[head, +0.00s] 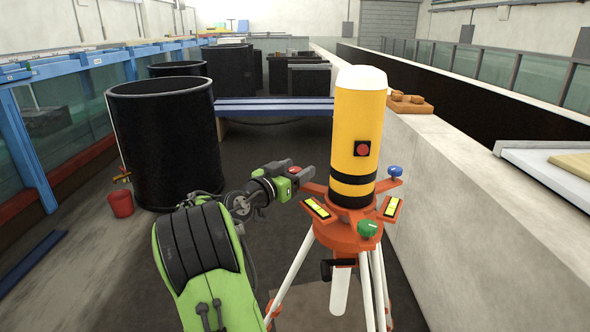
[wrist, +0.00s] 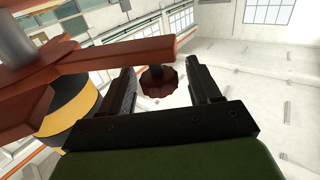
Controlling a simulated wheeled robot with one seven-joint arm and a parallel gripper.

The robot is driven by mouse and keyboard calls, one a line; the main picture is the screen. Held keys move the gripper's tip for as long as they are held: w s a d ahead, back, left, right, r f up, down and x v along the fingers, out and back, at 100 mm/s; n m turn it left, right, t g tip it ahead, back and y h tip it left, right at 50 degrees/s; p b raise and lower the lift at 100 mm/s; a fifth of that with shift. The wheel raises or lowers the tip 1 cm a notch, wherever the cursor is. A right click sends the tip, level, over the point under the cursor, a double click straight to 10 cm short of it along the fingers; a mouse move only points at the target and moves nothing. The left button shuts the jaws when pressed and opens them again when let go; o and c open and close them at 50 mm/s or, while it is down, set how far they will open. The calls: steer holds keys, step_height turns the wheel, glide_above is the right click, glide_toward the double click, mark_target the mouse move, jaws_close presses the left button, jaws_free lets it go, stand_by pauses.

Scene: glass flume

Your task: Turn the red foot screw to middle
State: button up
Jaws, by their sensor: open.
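The red foot screw (wrist: 158,82) shows in the wrist view as a dark red, scalloped knob between the two fingers of my gripper (wrist: 158,66). The gripper is open, with a gap on each side of the knob. A yellow cylinder (head: 358,130) with black bands stands upright on the head. A blue foot screw (head: 395,171) is at the right and a green one (head: 368,228) at the front.
Two vials, a left one (head: 317,208) and a right one (head: 391,207), lie on the orange head. A concrete wall (head: 450,190) runs close on the right. A black tank (head: 165,140) and a red bucket (head: 121,203) stand at the left.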

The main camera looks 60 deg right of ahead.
steer(key=c, duration=1)
steer(key=shift+o, duration=0.2)
steer(key=shift+f+n+t+b, duration=0.1)
steer(key=shift+n+t+b, duration=0.3)
steer(key=shift+t+b, duration=0.2)
steer(key=shift+s+n+t+b, duration=0.1)
steer(key=shift+n+t+b, duration=0.55)
steer(key=shift+t, duration=0.25)
steer(key=n+t+b, duration=0.1)
steer(key=n+t, duration=0.1)
steer(key=t, duration=0.1)
steer(key=n+t+b, duration=0.1)
steer(key=n+t, duration=0.1)
steer(key=t, duration=0.1)
steer(key=shift+s+t+y, duration=0.15)
steer(key=shift+t+y, duration=0.15)
steer(key=n+t+y+b, duration=0.2)
steer(key=n+t, duration=0.1)
steer(key=shift+t+b, duration=0.3)
steer(key=shift+t, duration=0.1)
steer(key=shift+w+n+t+y+b, duration=0.2)
steer(key=shift+n+t+y+b, duration=0.4)
steer(key=shift+t, duration=0.2)
